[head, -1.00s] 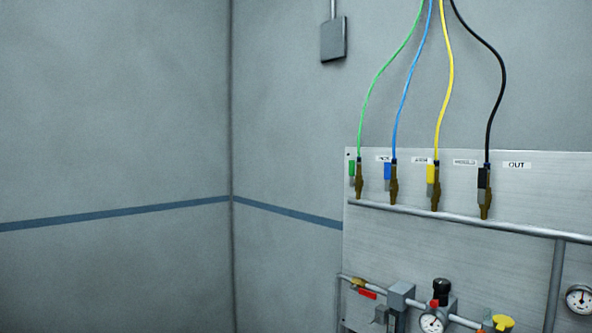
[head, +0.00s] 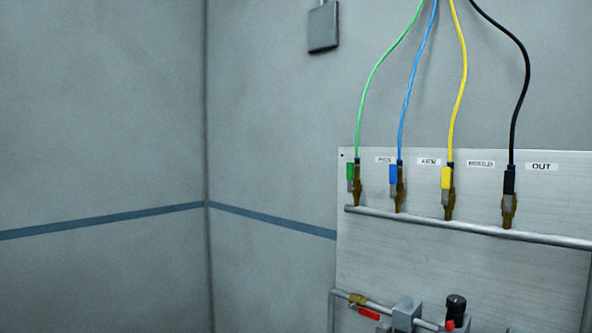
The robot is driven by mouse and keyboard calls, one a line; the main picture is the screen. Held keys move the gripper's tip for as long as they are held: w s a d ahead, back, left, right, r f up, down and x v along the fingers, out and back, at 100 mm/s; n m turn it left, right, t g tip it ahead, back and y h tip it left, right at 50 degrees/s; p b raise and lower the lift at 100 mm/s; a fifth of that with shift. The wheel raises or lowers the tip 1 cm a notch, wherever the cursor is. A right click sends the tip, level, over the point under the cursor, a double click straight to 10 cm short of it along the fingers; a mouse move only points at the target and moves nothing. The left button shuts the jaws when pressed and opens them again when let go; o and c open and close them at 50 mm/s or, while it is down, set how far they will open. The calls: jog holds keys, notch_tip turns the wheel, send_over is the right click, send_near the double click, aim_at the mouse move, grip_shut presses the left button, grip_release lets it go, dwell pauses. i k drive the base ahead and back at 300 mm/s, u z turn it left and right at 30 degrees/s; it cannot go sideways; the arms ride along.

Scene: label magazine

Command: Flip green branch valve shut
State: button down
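The green branch valve (head: 351,178) is the leftmost of a row of valves on the metal panel. Its green handle stands upright beside a brass body (head: 358,188), and a green hose (head: 366,95) rises from the top. The body sits on a horizontal grey manifold pipe (head: 470,230). My gripper is not in the head view.
To the right stand similar valves with blue (head: 393,174), yellow (head: 446,178) and black (head: 509,181) handles, each with its own hose. A red-handled valve (head: 369,314) and a black knob (head: 456,304) sit lower on the panel (head: 420,265). The left wall is clear.

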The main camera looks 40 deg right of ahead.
aim_at(350, 165)
jog(key=u, duration=0.1)
jog(key=i, duration=1.1)
jog(key=z, duration=0.1)
